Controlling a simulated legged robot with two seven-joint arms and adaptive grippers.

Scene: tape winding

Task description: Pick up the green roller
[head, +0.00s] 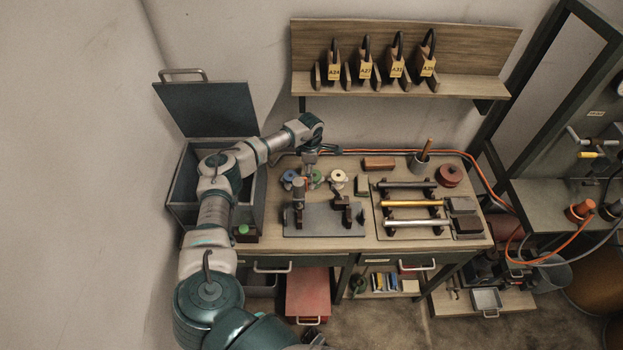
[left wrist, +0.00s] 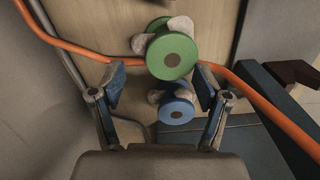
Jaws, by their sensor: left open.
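The green roller (left wrist: 170,54) shows its round end in the left wrist view, just beyond the fingertips, with a pale lump of material at its edge. In the head view the green roller (head: 317,177) is small on the bench, partly hidden by my gripper. My left gripper (head: 309,168) hangs over it from above. In the left wrist view the left gripper (left wrist: 158,82) is open and empty, its fingers spread either side. A blue roller (left wrist: 177,108) lies between the fingers in the picture; it also shows in the head view (head: 290,177). My right gripper is not in view.
A white roller (head: 339,177) stands right of the green one. A grey fixture plate (head: 325,226) with dark supports lies in front. An orange cable (left wrist: 105,56) runs close behind the rollers. A rack of rods (head: 412,203) fills the bench's right side.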

